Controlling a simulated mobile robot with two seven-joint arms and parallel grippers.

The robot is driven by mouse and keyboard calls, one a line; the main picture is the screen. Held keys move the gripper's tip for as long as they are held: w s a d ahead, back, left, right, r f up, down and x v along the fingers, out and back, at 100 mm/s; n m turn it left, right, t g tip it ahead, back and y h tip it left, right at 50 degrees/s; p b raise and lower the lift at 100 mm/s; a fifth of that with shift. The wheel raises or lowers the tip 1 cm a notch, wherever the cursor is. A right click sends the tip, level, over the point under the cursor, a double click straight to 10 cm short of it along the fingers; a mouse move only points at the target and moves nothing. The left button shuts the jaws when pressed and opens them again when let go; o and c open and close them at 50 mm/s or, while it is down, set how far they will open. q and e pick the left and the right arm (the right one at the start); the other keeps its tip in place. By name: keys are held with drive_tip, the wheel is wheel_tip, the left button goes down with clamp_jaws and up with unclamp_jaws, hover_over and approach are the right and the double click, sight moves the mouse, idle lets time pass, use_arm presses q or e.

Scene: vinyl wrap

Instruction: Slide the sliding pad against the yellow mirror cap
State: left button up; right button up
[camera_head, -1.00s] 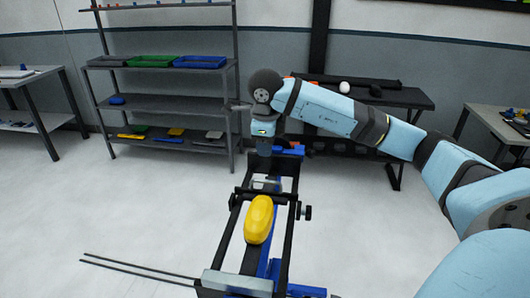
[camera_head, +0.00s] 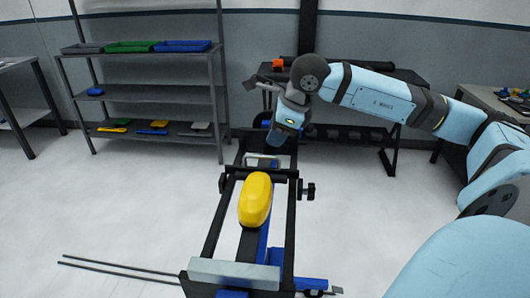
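The yellow mirror cap (camera_head: 255,199) sits on a long black and blue stand, inside its frame near the middle. My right gripper (camera_head: 278,138) points down over the far end of the stand, beyond the cap and apart from it. Its fingers are too small and dark to tell whether they are open, or whether the blue piece at its tip is held. I cannot pick out the sliding pad for certain. My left gripper is not in view.
A light grey bar (camera_head: 234,273) crosses the near end of the stand. A black knob (camera_head: 307,191) sticks out at its right. Two thin dark rods reach out left, low over the floor. A shelf rack (camera_head: 148,101) and a dark table (camera_head: 385,95) stand behind.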

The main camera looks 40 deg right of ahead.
sight(263, 156)
drive_tip(key=x, duration=0.7)
drive_tip(key=shift+w+f, duration=0.15)
